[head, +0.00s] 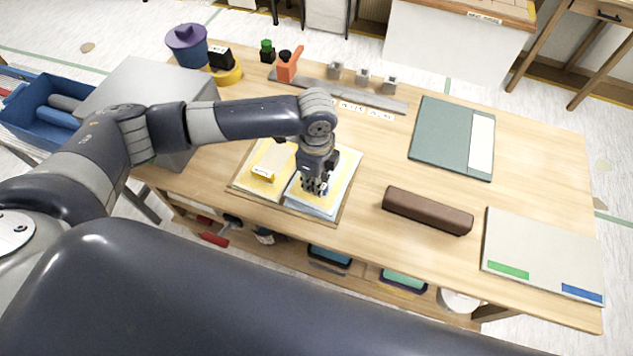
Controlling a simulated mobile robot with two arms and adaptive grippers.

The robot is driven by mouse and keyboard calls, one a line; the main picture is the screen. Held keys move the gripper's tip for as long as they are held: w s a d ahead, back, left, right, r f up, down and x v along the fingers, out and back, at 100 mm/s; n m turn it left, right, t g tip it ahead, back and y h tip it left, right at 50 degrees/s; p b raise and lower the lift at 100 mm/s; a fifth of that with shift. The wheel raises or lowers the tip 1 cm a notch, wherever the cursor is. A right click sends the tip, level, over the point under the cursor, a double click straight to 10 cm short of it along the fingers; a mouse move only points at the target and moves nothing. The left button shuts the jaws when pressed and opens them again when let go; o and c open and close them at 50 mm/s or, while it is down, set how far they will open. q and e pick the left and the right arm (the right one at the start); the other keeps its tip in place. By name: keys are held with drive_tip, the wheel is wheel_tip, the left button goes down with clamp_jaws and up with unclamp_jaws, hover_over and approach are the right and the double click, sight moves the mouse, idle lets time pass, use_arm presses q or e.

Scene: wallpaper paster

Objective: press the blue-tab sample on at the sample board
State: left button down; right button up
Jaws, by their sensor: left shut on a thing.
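My left gripper (315,187) points down over a shallow wooden tray (238,186) near the table's front left. It is shut on the right-hand sample (325,206), a pale bluish sheet with a yellow area, at its dark blue tab. The fingers hide most of the tab, and I cannot tell whether the sheet is lifted. A second sample (273,157) with a yellow tab lies to its left in the tray. The pale grey sample board (545,250) lies at the table's front right, with a green strip and a blue strip along its near edge. My right gripper is not in view.
A brown bar (428,210) lies between tray and board. A green folder (440,135) lies behind it. A metal rail (340,92), an orange tool (287,68) and a purple pot (187,45) stand at the back. A grey box (150,85) is at left.

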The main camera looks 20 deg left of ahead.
use_arm(q)
drive_tip(key=shift+s+d+r, duration=0.1)
drive_tip(key=shift+s+r, duration=0.15)
drive_tip(key=shift+r, duration=0.25)
drive_tip(key=shift+s+d+r, duration=0.1)
drive_tip(key=shift+s+r, duration=0.1)
drive_tip(key=shift+r, duration=0.3)
drive_tip(key=s+d+b, duration=0.1)
drive_tip(key=s+d, duration=0.1)
drive_tip(key=s, duration=0.5)
drive_tip(key=s+d+r+b, duration=0.1)
drive_tip(key=s+d, duration=0.2)
drive_tip(key=s, duration=0.4)
drive_tip(key=shift+d+r, duration=0.25)
drive_tip(key=shift+d, duration=0.05)
